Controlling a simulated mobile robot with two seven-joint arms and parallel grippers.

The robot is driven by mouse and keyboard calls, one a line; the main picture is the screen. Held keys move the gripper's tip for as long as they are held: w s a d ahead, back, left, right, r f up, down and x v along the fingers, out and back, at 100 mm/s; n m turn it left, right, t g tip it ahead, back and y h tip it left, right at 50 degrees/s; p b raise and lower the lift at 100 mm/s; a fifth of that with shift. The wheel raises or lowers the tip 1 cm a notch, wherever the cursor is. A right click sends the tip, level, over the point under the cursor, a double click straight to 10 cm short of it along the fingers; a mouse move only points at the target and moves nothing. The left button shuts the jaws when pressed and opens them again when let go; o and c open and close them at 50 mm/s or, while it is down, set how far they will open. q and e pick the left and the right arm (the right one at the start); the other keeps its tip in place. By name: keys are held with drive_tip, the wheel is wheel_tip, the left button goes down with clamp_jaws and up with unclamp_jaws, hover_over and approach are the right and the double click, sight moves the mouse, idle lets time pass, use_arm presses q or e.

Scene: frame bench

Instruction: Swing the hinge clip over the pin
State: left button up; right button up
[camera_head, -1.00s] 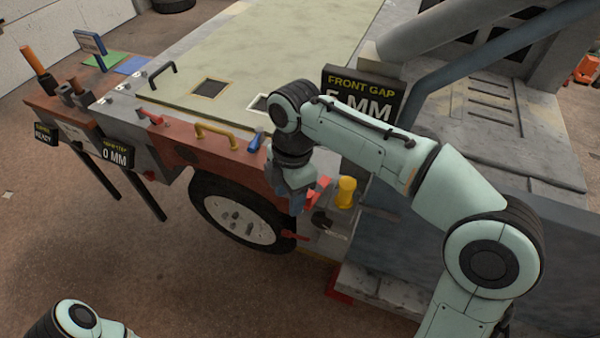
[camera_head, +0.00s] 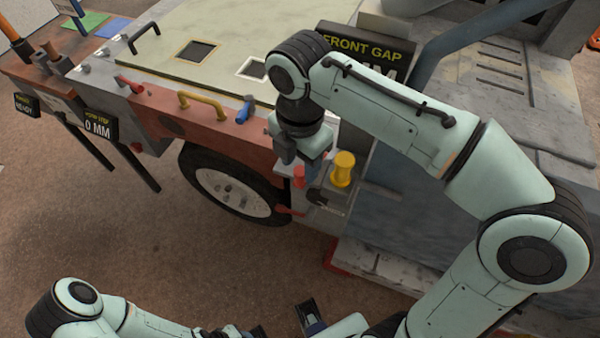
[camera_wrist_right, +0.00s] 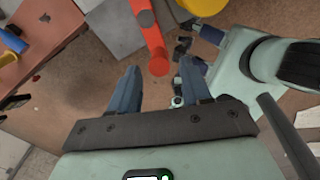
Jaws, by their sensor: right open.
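My right gripper (camera_head: 303,162) points down beside the front corner of the vehicle body. In the right wrist view its two blue fingers (camera_wrist_right: 160,72) are apart, with nothing held between them. A red bar (camera_wrist_right: 152,38), which looks like the hinge clip, ends in a round tip just beyond and between the fingertips. In the head view a red post (camera_head: 299,177) shows under the gripper. A yellow knob (camera_head: 343,170) stands just right of it; I cannot tell which part is the pin. My left arm (camera_head: 78,305) reaches in along the bottom edge; its gripper is only partly seen.
The brown side panel (camera_head: 220,146) carries a yellow handle (camera_head: 203,106) and a blue lever (camera_head: 244,110). A wheel (camera_head: 236,192) sits below. The FRONT GAP sign (camera_head: 362,46) is partly hidden by my right arm. The floor at front left is open.

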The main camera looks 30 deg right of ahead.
sight(300, 170)
drive_tip(key=shift+f+b, duration=0.3)
drive_tip(key=shift+f, duration=1.45)
clamp_jaws()
